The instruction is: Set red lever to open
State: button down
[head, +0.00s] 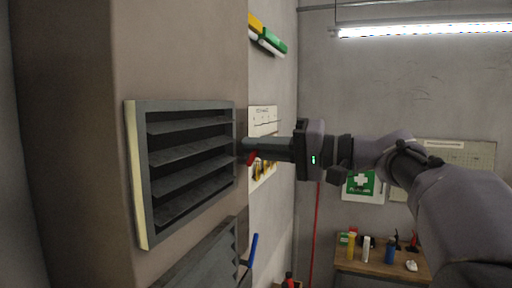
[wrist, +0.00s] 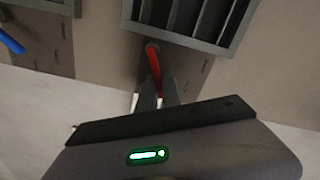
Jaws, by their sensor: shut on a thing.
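The red lever (wrist: 154,58) shows in the wrist view, set on the wall-like pillar surface just below a slatted vent. My gripper (wrist: 158,95) is shut on the lever's lower end, with its two fingers on either side. In the head view a small red part of the lever (head: 252,158) shows by the fingertips of my gripper (head: 246,150), beside the vent's right edge. The rest of the lever is hidden behind the fingers in that view.
The slatted vent (head: 140,172) is on the pillar at left. A blue lever (head: 250,250) sits lower, by a second grey panel (head: 205,262); it also shows in the wrist view (wrist: 12,42). A wooden workbench (head: 350,268) with bottles stands at the back right.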

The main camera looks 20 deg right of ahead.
jog(key=shift+w+f+m, duration=0.1)
jog(key=shift+f+m, duration=0.15)
jog(key=shift+m, duration=0.55)
jog(key=c, duration=1.5)
grip_release()
jog(key=shift+d, duration=0.1)
jog(key=shift+f, duration=0.1)
jog(key=b+v, duration=0.3)
jog(key=v, duration=1.4)
jog(key=shift+d, duration=0.15)
